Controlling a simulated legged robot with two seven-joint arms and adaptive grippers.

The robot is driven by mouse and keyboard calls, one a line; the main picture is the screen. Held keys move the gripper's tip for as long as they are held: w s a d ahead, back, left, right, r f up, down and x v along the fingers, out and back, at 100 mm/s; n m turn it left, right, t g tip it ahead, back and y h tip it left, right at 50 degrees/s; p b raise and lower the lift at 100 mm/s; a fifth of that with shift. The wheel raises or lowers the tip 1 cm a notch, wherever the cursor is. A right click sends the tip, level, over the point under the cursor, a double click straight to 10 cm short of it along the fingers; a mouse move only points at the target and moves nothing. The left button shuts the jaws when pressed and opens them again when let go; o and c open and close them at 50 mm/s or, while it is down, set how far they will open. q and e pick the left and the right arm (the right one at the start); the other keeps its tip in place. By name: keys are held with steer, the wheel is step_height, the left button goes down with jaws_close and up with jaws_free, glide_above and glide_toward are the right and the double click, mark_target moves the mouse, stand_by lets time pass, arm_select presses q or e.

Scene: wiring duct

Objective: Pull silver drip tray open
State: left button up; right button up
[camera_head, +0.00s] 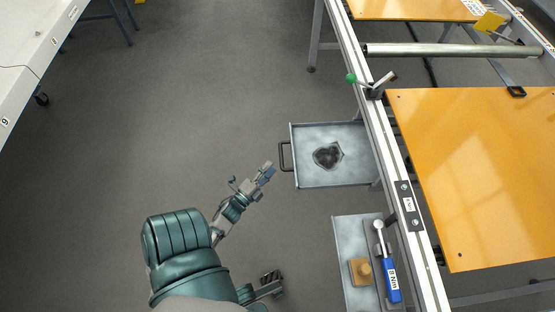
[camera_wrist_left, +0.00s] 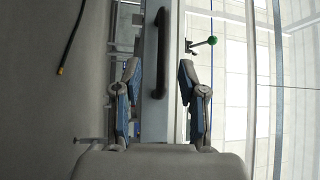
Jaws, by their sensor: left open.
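The silver drip tray (camera_head: 308,178) sticks out to the left from under the metal rail in the head view, with a dark irregular patch (camera_head: 327,155) on its floor. Its dark bar handle (camera_head: 284,156) is on its left side. My left gripper (camera_head: 267,171) is open and empty, just left of and slightly below the handle. In the left wrist view the handle (camera_wrist_left: 160,55) runs upright in line with the gap between the two open fingers (camera_wrist_left: 158,85). I cannot tell its exact depth from the fingertips. My right gripper (camera_head: 271,279) shows small at the bottom; its jaw state is unclear.
The metal rail (camera_head: 395,165) and orange panels (camera_head: 475,170) lie to the right. The floor (camera_head: 190,110) at left is clear.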

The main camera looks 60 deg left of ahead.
arm_select(q)
steer(key=v, duration=0.4)
steer(key=shift+s+d+f, duration=0.15)
steer(key=shift+s+d, duration=0.05)
steer(key=shift+s, duration=0.1)
